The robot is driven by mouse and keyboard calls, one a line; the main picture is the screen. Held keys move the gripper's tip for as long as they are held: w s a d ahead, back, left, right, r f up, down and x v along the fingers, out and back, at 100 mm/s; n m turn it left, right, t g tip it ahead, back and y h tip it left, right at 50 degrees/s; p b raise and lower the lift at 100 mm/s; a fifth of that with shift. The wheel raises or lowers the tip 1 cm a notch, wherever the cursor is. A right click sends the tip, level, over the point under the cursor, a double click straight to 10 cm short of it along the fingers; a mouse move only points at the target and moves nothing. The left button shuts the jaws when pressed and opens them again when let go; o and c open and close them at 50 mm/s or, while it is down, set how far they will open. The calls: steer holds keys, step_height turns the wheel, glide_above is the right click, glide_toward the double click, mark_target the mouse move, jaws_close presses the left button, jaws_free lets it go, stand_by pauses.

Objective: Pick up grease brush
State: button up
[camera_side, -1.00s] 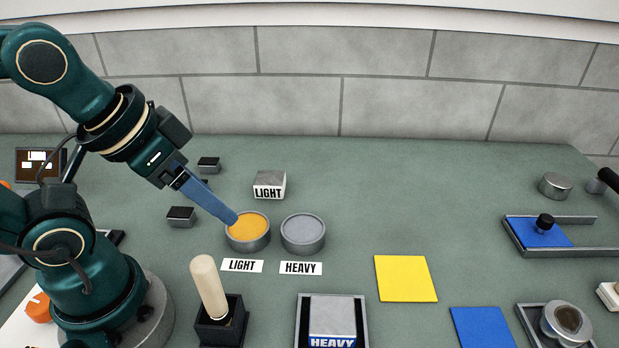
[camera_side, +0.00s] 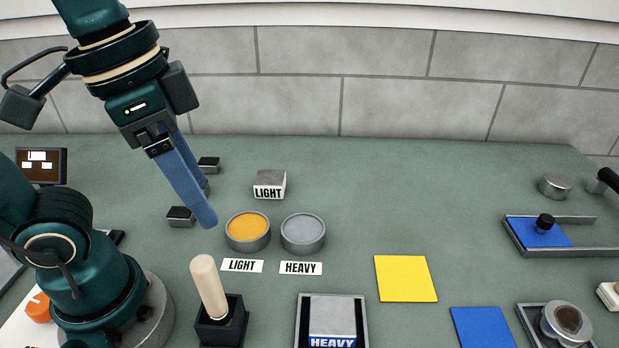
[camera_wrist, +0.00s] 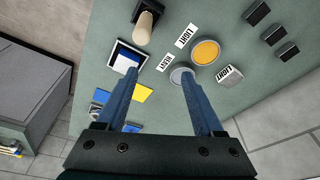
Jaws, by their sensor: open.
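The grease brush (camera_side: 209,285) stands in a small black holder (camera_side: 222,328) at the lower left of the side view, its cream handle pointing up and leaning slightly left. Its bristle end is hidden in the holder. The brush also shows at the top of the wrist view (camera_wrist: 146,20), beyond the left finger. My gripper (camera_side: 206,205) is open and empty, with blue fingers pointing down, above and behind the brush handle. In the wrist view the open fingers (camera_wrist: 158,74) are apart with nothing between them.
An orange-filled tin (camera_side: 247,229) and a grey-filled tin (camera_side: 303,232) stand right of the fingertips. Small black-and-silver blocks (camera_side: 181,216) lie to the left. A HEAVY block (camera_side: 332,324) sits in a tray right of the brush holder. The centre back is clear.

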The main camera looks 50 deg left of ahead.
mark_target(208, 282)
steer(key=s+d+m+g, duration=0.2)
steer(key=m, duration=0.1)
steer(key=shift+s+d+r+g+y, duration=0.1)
steer(key=shift+s+d+g+y, duration=0.1)
steer(key=shift+g+y, duration=0.1)
steer(key=shift+f, duration=6.1)
jaws_close()
